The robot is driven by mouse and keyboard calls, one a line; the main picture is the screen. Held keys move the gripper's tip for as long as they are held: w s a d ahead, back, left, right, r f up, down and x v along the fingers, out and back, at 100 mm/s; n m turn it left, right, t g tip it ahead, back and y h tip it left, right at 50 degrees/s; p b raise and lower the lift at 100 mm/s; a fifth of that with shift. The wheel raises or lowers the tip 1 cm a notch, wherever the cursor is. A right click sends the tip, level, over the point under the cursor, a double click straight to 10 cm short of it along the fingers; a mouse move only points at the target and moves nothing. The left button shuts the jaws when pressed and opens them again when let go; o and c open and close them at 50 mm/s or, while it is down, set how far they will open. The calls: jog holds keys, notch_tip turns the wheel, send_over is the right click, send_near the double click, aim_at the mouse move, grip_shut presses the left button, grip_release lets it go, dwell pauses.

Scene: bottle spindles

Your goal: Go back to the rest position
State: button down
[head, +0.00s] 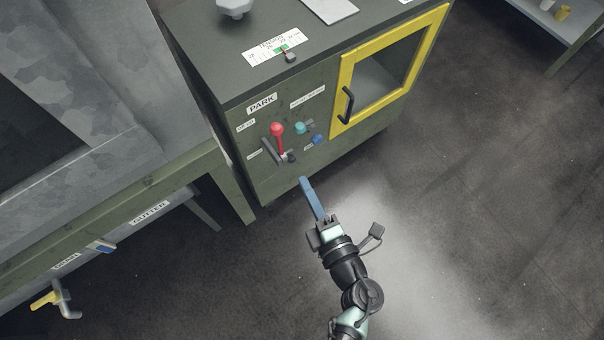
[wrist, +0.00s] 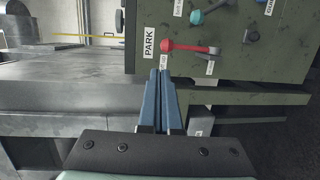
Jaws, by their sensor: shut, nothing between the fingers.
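My gripper (head: 306,184) is in front of the green cabinet, below and to the right of its red-knobbed lever in the head view. Its long blue fingers are together, with nothing between them. In the wrist view the closed fingertips (wrist: 160,76) overlap the picture just below the red lever (wrist: 188,48). The lever also shows in the head view (head: 277,130), below the PARK label (head: 262,103). I cannot tell the exact gap between the fingertips and the cabinet, but the head view shows no grip on the lever.
The green cabinet (head: 270,184) has a teal knob (head: 300,128), a blue knob (head: 317,139) and a yellow-framed door (head: 344,84) with a black handle. A green bench with a gutter label (head: 150,212) stands at left. The floor (head: 480,200) at right is clear.

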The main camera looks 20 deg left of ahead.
dwell(0.6)
jog(key=w+d+r+m+t+h, duration=0.15)
jog(key=w+r+t, duration=0.3)
jog(key=r, duration=0.45)
jog(key=w+d+r+m+t+h, duration=0.1)
jog(key=w+d+r+m+t, duration=0.15)
jog(key=w+r, duration=0.55)
jog(key=w+d+r+m+t+h, duration=0.1)
jog(key=d+r+m+t+h, duration=0.2)
jog(key=r, duration=0.7)
jog(key=d+r+m+t+h, duration=0.1)
jog(key=r+m+t+h, duration=0.2)
jog(key=r+m, duration=0.5)
jog(key=s+d+r+m+t+h, duration=0.15)
jog(key=r+m+h, duration=0.3)
jog(key=r, duration=0.55)
jog(key=s+d+r+m+h, duration=0.25)
jog(key=r+m, duration=0.25)
jog(key=r, duration=0.5)
jog(key=s+a+r+m+y, duration=0.3)
jog(key=s+a+r, duration=0.1)
jog(key=s+r, duration=0.5)
notch_tip(320, 180, up, 16)
jog(key=y+p, duration=0.1)
jog(key=p, duration=1.4)
jog(key=shift+w+a+n+t, duration=0.15)
jog(key=shift+w+n+t, duration=0.2)
jog(key=shift+w, duration=0.05)
